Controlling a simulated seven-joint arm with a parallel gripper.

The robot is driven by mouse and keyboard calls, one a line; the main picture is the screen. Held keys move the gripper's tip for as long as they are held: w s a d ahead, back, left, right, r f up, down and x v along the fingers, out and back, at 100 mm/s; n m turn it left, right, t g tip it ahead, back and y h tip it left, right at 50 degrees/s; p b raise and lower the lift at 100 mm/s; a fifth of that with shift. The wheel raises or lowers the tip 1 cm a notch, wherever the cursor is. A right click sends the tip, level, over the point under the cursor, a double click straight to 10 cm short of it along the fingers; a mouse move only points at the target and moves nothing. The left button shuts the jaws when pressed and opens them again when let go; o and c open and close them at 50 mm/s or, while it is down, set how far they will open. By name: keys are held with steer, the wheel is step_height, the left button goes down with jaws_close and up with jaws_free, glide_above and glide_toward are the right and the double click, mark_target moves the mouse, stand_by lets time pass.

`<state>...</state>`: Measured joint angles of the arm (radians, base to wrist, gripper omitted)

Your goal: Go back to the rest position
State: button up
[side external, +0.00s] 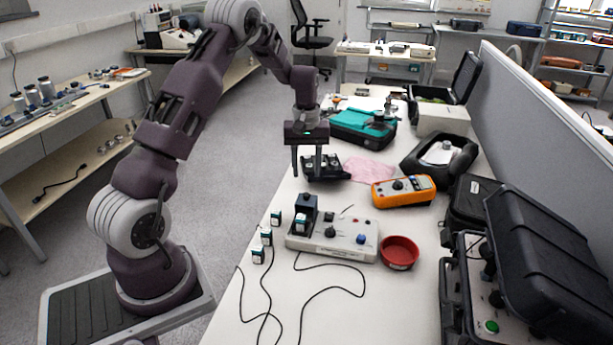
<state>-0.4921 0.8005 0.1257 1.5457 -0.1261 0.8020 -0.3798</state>
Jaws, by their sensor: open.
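My gripper (307,173) is open and empty, pointing down above the far left part of the white table (325,315). It appears in front of a small black tray (337,170); I cannot tell its exact height above the table. A grey calibration box (345,236) with knobs sits nearer the camera, with a dark blue block (306,204) standing at its left end and a small white-and-dark cube in front of that block. Several similar small cubes (267,236) stand on the table left of the box.
A red bowl (399,252) is right of the box. An orange multimeter (404,190), pink cloth (369,169) and teal case (361,127) lie behind. Open black cases (555,260) line the right side. Thin black cables (333,290) cross the table front.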

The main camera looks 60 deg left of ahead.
steer(key=s+d+r+m+t, duration=0.1)
steer(key=s+d+r+m, duration=0.15)
steer(key=d+r, duration=0.55)
steer(key=s+d+r+m+t, duration=0.1)
steer(key=s+d+r+m, duration=0.1)
steer(key=s+d+r, duration=0.5)
steer(key=s+d+r+m+t, duration=0.1)
steer(key=s+d+r+m, duration=0.2)
steer(key=s+d, duration=0.2)
steer(key=s+d+r+m+t, duration=0.2)
steer(key=s+d+r+m, duration=0.1)
steer(key=s, duration=0.9)
steer(key=shift+d+m+t, duration=0.3)
steer(key=shift+d+m, duration=0.45)
steer(key=shift+d, duration=0.45)
